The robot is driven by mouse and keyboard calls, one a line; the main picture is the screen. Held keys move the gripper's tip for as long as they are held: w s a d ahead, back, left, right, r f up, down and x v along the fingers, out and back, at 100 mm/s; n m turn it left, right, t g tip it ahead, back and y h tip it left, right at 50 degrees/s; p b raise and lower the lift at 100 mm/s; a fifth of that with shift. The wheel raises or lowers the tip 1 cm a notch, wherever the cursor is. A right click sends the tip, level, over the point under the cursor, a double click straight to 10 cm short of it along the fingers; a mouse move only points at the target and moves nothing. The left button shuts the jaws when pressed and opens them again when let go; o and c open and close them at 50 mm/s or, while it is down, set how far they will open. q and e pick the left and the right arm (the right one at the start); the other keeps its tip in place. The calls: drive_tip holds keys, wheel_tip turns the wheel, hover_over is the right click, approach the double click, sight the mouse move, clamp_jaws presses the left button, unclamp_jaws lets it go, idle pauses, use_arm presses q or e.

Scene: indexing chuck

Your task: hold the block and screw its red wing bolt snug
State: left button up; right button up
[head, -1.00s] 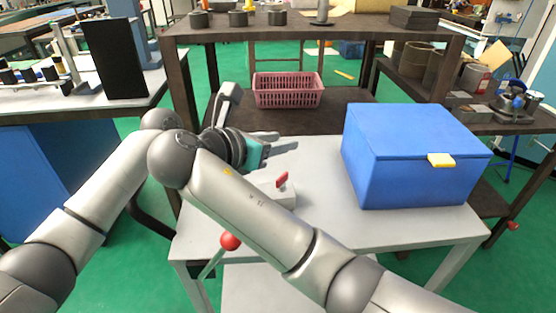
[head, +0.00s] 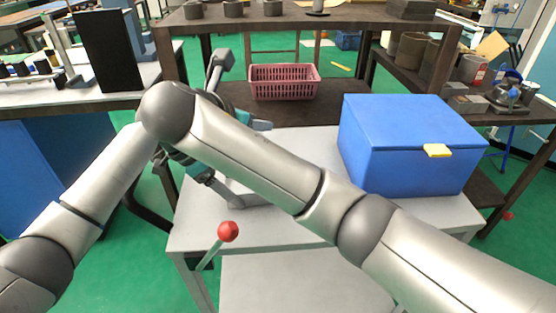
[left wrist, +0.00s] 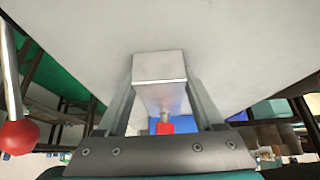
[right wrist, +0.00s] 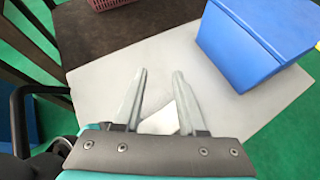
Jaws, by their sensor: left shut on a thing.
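The pale grey block (left wrist: 160,67) sits between the two fingers of my left gripper (left wrist: 162,72), which is shut on it. The red wing bolt (left wrist: 164,127) shows below the block in the left wrist view; in the head view it is hidden behind my arm. My left gripper (head: 228,198) comes in low at the table's left side in the head view. My right gripper (right wrist: 160,74) is open.
A blue box (head: 405,150) with a yellow latch stands on the right of the grey table (head: 300,228). A red-knobbed lever (head: 228,232) sticks up at the front left edge. A pink basket (head: 284,82) sits on the dark shelf behind. The table's front middle is clear.

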drive_tip(key=shift+s+d+r+m+g+y, duration=0.9)
drive_tip(key=shift+s+g+y, duration=0.5)
drive_tip(key=shift+s+g, duration=1.5)
drive_tip(key=shift+g, duration=0.4)
drive_tip(key=x, duration=0.8)
drive_tip(key=w+x, duration=0.1)
drive_tip(key=x, duration=0.3)
drive_tip(key=shift+s+a+r, duration=0.1)
drive_tip(key=shift+a+r, duration=0.05)
drive_tip(key=shift+a, duration=0.05)
clamp_jaws()
